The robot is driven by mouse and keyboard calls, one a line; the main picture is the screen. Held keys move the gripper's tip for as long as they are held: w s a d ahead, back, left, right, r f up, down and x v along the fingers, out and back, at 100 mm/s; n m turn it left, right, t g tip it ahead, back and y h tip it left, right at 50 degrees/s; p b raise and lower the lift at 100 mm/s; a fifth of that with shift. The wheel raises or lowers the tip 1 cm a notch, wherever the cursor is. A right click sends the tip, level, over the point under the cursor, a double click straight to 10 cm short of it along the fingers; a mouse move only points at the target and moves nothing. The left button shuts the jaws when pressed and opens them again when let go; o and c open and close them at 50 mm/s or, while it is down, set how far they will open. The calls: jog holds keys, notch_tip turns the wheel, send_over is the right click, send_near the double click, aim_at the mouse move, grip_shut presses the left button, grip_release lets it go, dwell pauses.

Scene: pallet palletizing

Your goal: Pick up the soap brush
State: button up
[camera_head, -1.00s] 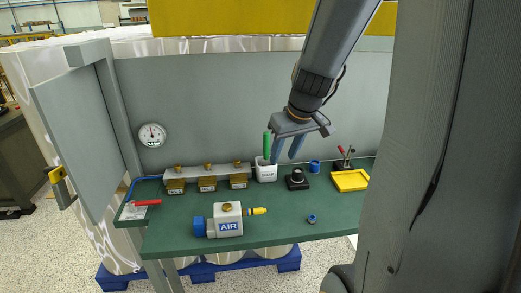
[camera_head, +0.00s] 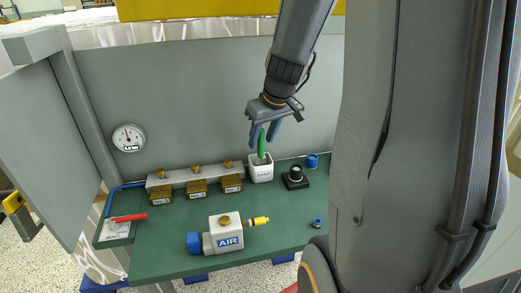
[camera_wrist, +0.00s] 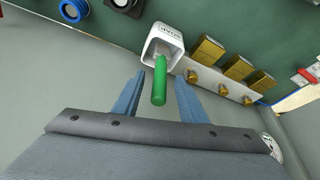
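The soap brush (camera_head: 261,143) shows as a green handle standing up out of a white soap cup (camera_head: 261,171) at the back of the green bench. Its lower end is hidden inside the cup. My gripper (camera_head: 264,143) is open above the cup, with its blue fingers around the upper handle in the head view. In the wrist view the green handle (camera_wrist: 160,82) lies between the two open blue fingers (camera_wrist: 155,88), with a gap on each side. The cup (camera_wrist: 163,45) is beyond the fingertips.
Brass valves (camera_head: 197,188) on a manifold stand left of the cup. A black knob block (camera_head: 295,180) stands close to its right. A blue ring (camera_head: 312,161) lies farther right. The AIR unit (camera_head: 224,234) is in front. The grey back panel (camera_head: 190,100) rises behind.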

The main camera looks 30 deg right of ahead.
aim_at(261, 150)
jog(key=shift+p+x, duration=0.45)
jog(key=shift+x, duration=2.05)
jog(key=shift+w, duration=0.15)
jog(key=shift+r, duration=0.1)
grip_shut()
